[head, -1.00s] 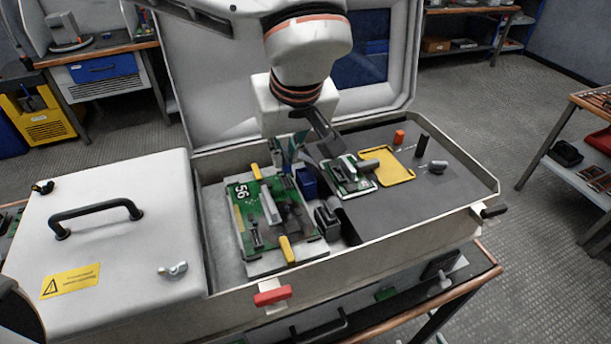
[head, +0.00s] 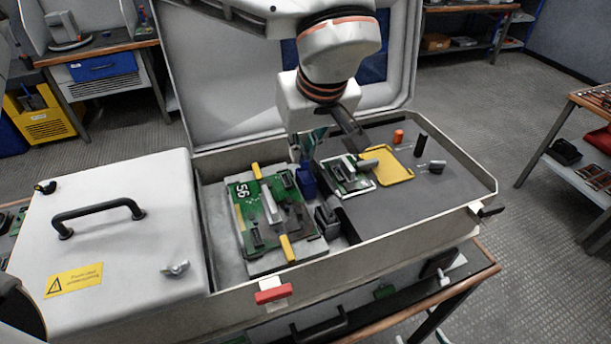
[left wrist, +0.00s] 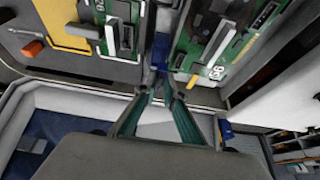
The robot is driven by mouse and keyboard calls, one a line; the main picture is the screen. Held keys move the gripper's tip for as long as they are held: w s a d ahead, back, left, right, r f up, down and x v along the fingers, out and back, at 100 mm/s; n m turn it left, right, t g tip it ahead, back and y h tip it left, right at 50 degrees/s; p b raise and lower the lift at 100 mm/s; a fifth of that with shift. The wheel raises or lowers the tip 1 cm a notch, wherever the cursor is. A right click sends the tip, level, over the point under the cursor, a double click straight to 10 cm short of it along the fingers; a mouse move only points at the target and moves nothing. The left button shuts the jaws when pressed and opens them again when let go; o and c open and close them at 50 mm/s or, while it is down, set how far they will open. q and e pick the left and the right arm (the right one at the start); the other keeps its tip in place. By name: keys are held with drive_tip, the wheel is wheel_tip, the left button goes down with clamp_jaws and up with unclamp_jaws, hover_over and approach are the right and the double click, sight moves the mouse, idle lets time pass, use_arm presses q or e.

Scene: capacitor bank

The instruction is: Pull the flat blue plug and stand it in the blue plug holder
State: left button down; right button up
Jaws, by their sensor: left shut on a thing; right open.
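My left gripper (head: 306,152) points down with its teal fingers over the gap between the two green boards; its fingertips show in the left wrist view (left wrist: 158,88). It is shut on the flat blue plug (left wrist: 160,69), of which only a small bright blue part shows at the fingertips. The blue plug holder (head: 308,186) stands just below, beside the right edge of the board marked 56, and is a darker blue block in the left wrist view (left wrist: 160,48). Plug and holder overlap in both views; I cannot tell whether the plug is inside. My right gripper is not in view.
The board marked 56 (head: 243,190) has yellow handles and grey parts. A smaller green board (head: 340,183) and a yellow tray (head: 396,172) lie to the right, with orange and black pegs behind. Grey holders (head: 327,213) stand close by. The raised case lid rises behind my arm.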

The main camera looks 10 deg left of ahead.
sight(306, 168)
use_arm(q)
drive_tip(key=shift+w+d, duration=0.2)
drive_tip(key=shift+d, duration=0.05)
drive_tip(key=shift+f+b, duration=0.95)
drive_tip(key=shift+f, duration=1.15)
idle(0.9)
drive_tip(key=c, duration=2)
unclamp_jaws()
drive_tip(key=shift+s+f, duration=0.1)
drive_tip(key=shift+c, duration=0.2)
